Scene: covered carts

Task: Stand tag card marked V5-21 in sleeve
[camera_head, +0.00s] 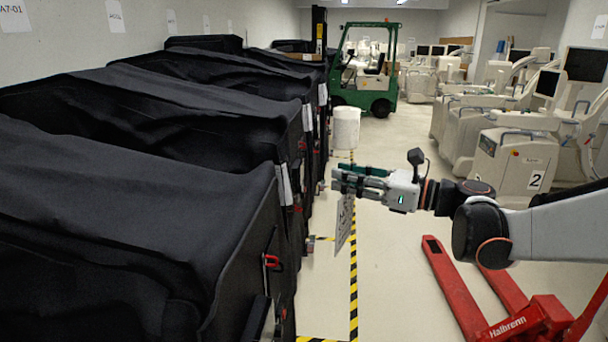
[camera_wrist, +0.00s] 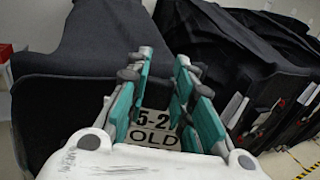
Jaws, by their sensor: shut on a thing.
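My gripper (camera_head: 338,180) is stretched out over the aisle, to the right of the covered carts. It is shut on a white tag card (camera_head: 345,226), which hangs below the fingers, slightly tilted, its print too small to read there. A pale sleeve-like strip (camera_head: 284,184) is on the near cart's end, left of the gripper and apart from the card. Whether it is empty I cannot tell.
Black-covered carts (camera_head: 130,210) line the left wall. Another pale strip (camera_head: 308,117) is on a farther cart. A white cylinder (camera_head: 346,128) appears beyond my gripper. A red pallet jack (camera_head: 520,318) is at lower right, a green forklift (camera_head: 372,85) at the back. Yellow-black tape (camera_head: 353,285) marks the floor.

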